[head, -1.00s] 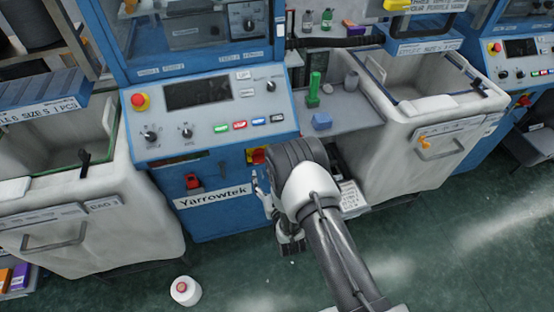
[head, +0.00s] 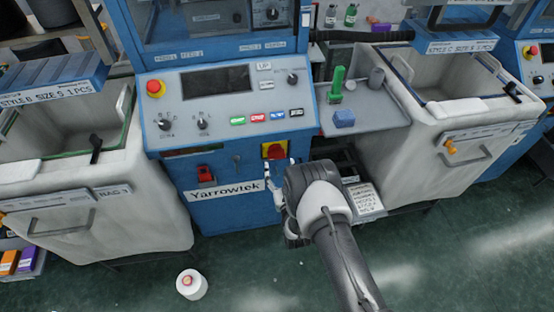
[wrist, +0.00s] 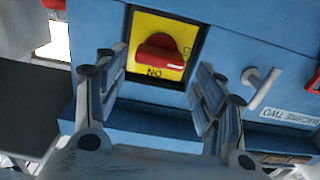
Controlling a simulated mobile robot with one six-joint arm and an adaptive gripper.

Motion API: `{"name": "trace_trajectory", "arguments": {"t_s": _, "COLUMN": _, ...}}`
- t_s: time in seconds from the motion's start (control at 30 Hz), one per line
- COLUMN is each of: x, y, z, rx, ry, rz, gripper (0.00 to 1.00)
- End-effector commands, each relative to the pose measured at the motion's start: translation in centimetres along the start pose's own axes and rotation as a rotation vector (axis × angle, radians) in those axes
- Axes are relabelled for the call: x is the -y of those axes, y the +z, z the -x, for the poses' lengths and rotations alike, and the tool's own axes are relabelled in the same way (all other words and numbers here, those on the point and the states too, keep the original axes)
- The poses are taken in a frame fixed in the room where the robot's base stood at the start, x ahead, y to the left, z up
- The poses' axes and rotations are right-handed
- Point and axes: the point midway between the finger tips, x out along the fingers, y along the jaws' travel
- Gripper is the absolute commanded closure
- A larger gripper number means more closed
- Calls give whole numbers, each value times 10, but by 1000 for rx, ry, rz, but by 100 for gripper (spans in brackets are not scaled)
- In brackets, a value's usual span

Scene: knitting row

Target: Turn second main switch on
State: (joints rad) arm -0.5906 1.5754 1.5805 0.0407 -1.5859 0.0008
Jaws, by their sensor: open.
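The main switch is a red rotary knob on a yellow plate (head: 275,151), low on the blue front of the Yarrowtek machine (head: 235,215). In the wrist view, which is upside down, the red knob (wrist: 160,54) lies roughly crosswise on its plate (wrist: 188,32), with "ON" lettering beside it. My gripper (head: 281,180) is open just in front of the switch. In the wrist view its fingers (wrist: 158,72) stand either side of the plate.
A red device (head: 205,176) sits left of the switch, with a small key-like part (head: 237,160) between. Above is the control panel (head: 225,105) with a red emergency button (head: 155,88). White bins flank the machine. A white spool (head: 191,284) stands on the floor.

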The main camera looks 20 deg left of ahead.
Motion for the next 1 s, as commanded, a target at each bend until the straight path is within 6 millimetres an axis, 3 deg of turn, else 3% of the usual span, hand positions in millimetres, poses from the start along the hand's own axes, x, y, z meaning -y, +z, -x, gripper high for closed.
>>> {"name": "trace_trajectory", "arguments": {"t_s": 0.1, "x": 0, "y": 2, "z": -24, "rx": -3, "ry": 0, "rz": 0, "gripper": 37}}
{"name": "trace_trajectory", "arguments": {"t_s": 0.33, "x": 0, "y": 1, "z": -54, "rx": -1, "ry": 0, "rz": 1, "gripper": 37}}
{"name": "trace_trajectory", "arguments": {"t_s": 0.73, "x": 0, "y": 0, "z": -62, "rx": 1, "ry": 0, "rz": 0, "gripper": 37}}
{"name": "trace_trajectory", "arguments": {"t_s": 1.0, "x": 0, "y": 0, "z": -61, "rx": 1, "ry": 0, "rz": 0, "gripper": 55}}
